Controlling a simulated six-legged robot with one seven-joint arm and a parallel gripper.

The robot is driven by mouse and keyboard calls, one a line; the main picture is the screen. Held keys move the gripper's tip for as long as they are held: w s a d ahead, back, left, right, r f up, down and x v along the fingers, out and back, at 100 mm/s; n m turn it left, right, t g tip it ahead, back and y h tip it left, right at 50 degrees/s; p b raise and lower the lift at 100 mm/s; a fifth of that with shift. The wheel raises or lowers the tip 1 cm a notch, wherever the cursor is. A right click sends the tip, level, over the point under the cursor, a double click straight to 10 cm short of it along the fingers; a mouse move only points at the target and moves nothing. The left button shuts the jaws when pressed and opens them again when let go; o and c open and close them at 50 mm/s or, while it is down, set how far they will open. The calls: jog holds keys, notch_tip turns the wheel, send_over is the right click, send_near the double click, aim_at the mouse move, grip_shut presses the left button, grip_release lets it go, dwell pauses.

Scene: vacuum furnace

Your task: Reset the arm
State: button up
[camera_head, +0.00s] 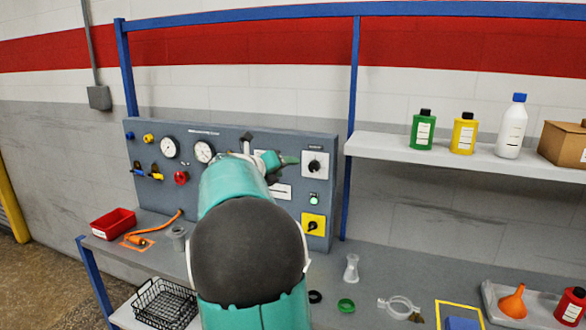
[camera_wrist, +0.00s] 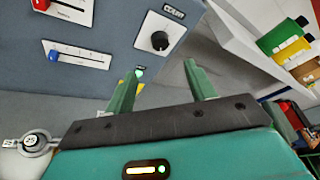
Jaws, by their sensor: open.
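My gripper (camera_wrist: 160,88) is in the wrist view with its two green fingers spread apart and nothing between them. In the head view my teal arm reaches up in front of the grey control panel (camera_head: 240,143), and the gripper end (camera_head: 285,160) is near the panel's upper right, beside a black rotary knob (camera_head: 314,166). The same knob shows in the wrist view (camera_wrist: 159,41), beyond the fingertips and apart from them. My arm hides part of the panel's middle.
A yellow-plated switch (camera_head: 313,226) and a lit green button (camera_head: 314,199) sit below the knob. A shelf (camera_head: 390,151) with bottles and a cardboard box (camera_head: 563,143) is at right.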

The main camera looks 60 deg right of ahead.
jog(key=shift+a+r, duration=0.1)
jog(key=shift+a, duration=0.2)
dwell(0.4)
